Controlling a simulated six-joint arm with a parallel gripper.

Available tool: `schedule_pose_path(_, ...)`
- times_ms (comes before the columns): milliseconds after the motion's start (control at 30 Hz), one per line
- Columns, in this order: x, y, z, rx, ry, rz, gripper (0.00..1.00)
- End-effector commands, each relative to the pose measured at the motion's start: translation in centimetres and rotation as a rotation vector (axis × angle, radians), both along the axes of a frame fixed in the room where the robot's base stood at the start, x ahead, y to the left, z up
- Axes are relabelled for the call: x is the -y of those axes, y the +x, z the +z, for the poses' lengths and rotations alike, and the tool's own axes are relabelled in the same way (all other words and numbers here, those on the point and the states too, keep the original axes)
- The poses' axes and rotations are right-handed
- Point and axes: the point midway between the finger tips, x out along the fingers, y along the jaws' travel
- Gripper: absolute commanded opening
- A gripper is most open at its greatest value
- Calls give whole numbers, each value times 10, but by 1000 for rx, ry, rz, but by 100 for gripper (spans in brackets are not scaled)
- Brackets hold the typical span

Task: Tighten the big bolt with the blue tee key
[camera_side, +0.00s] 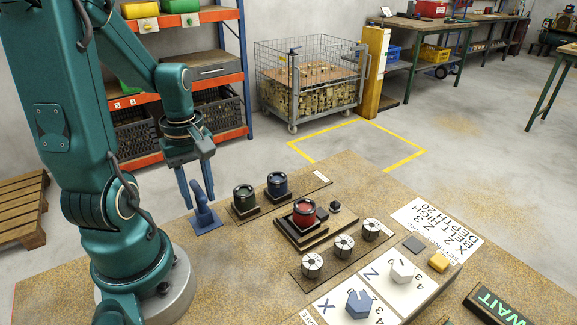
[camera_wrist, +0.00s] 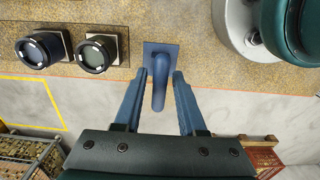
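A blue hook-shaped piece (camera_side: 203,212) stands upright on a square blue plate at the left of the bench. It also shows in the wrist view (camera_wrist: 159,90), where its plate lies just beyond the fingertips. I see no clear tee-shaped key and no thing that is plainly a big bolt. My gripper (camera_side: 199,203) points down at the hook piece, with its fingers apart. In the wrist view my gripper (camera_wrist: 159,74) has one finger on each side of the hook, with gaps; neither finger visibly presses on it.
Round dark pieces with green (camera_side: 245,197), blue (camera_side: 277,184) and red (camera_side: 304,211) tops stand right of the hook. Silver dials (camera_side: 344,245), a white knob (camera_side: 401,271), a blue knob (camera_side: 359,303) and a yellow button (camera_side: 438,262) lie nearer. A shelf (camera_side: 180,90) stands behind.

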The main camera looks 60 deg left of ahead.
Motion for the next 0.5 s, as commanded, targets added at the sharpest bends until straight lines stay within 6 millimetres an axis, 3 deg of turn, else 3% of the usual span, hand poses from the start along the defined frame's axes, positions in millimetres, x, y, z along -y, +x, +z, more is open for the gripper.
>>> schedule_pose_path(33, 0, 0, 0, 0, 0, 0, 16)
schedule_pose_path(67, 0, 0, 0, 0, 0, 0, 4)
schedule_pose_path(100, 0, 0, 0, 0, 0, 0, 0)
schedule_pose_path(500, -1, 1, 2, 2, 3, 0, 0)
